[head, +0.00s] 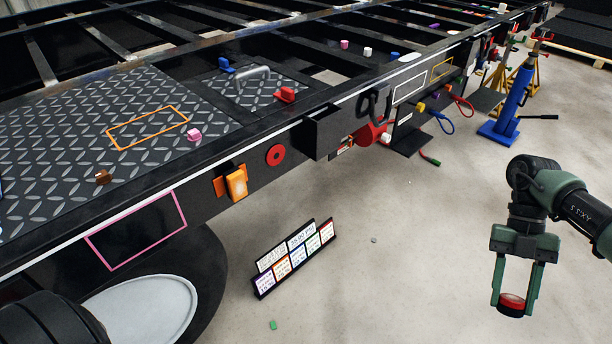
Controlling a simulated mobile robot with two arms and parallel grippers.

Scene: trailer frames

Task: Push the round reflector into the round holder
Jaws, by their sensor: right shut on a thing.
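My right gripper (513,301) is at the lower right of the head view, pointing down over the open floor. It is shut on a round red reflector (512,302) with a dark rim, held between its fingertips. A red round holder (276,155) with a dark centre is on the side face of the black trailer frame (350,112), near the middle of the view. The reflector is well apart from it, to the right and lower in the picture. My left gripper is not in view.
An orange lamp (236,184) is left of the holder, and a black box (322,133) sticks out to its right. A board of coloured labels (293,258) stands on the floor below. A blue jack (511,105) stands at the back right. Floor between gripper and trailer is mostly clear.

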